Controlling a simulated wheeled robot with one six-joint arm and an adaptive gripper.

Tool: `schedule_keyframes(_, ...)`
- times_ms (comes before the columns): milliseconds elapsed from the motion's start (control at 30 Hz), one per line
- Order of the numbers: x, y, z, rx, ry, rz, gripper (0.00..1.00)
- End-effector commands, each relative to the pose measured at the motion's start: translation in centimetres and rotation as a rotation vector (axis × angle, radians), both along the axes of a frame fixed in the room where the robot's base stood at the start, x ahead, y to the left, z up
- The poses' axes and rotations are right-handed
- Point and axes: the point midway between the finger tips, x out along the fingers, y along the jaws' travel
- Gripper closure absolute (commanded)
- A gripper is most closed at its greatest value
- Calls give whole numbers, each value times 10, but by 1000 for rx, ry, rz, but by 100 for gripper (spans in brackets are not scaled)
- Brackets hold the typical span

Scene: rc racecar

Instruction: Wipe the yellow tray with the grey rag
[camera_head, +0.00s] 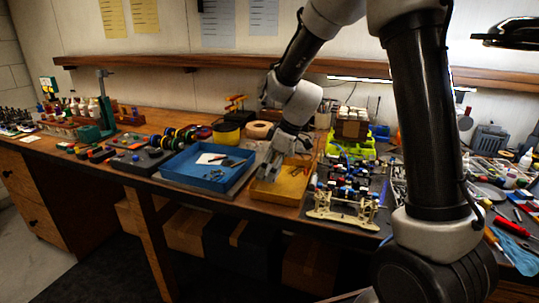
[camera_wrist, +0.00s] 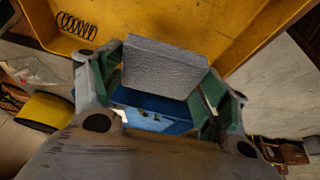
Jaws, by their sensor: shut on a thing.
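The yellow tray (camera_head: 282,187) stands on the workbench, right of the blue tray, and fills the upper part of the wrist view (camera_wrist: 225,22). My gripper (camera_head: 268,168) is over the left part of the yellow tray. In the wrist view my gripper (camera_wrist: 160,92) is shut on the grey rag (camera_wrist: 163,66), a folded textured piece between the green-lined fingers. Whether the rag touches the tray floor I cannot tell. A coiled spring (camera_wrist: 76,26) lies in the yellow tray, and small dark parts (camera_head: 298,171) show there in the head view.
A blue tray (camera_head: 178,172) with paper and dark tools sits left of the yellow tray. A car chassis (camera_head: 343,208) stands close on the right. Several rolls and wheels (camera_head: 185,135) lie behind. A wooden shelf (camera_head: 180,65) runs along the wall.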

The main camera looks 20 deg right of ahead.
Motion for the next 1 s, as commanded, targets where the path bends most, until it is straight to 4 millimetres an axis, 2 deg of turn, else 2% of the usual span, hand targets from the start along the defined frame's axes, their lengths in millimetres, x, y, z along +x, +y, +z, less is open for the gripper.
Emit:
schedule_keyframes(500, 4, 1, 43, 0, -2, -3, 51)
schedule_keyframes(1000, 4, 0, 45, -1, -1, -4, 51)
